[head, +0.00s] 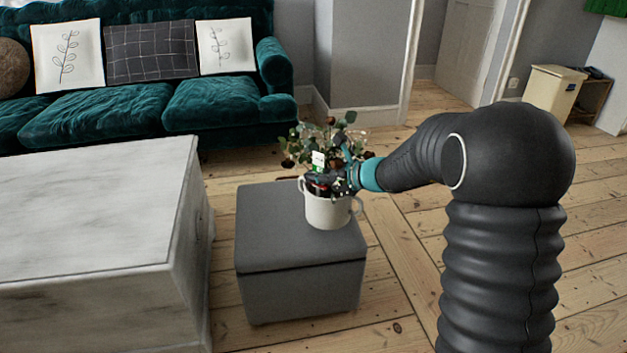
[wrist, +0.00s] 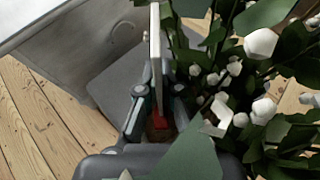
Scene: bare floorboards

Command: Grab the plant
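The plant (head: 345,140) has green leaves, dark reddish blooms and small white buds. It stands upright in a white pot (head: 326,212) with side handles, on a grey ottoman (head: 262,234). My gripper (head: 322,186) is at the pot's upper rim, low among the leaves. In the wrist view the two fingers (wrist: 158,108) stand either side of a thin pale upright edge, which may be the pot's wall. Leaves and white buds (wrist: 235,85) fill the right side there. A leaf covers part of the gripper, so I cannot tell whether the fingers press on that edge.
A white marble-like block table (head: 90,220) stands left of the ottoman, with a narrow gap between. A dark green sofa (head: 150,105) with cushions is behind. A cream box (head: 553,92) stands at the far right. Bare floorboards lie right of the ottoman.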

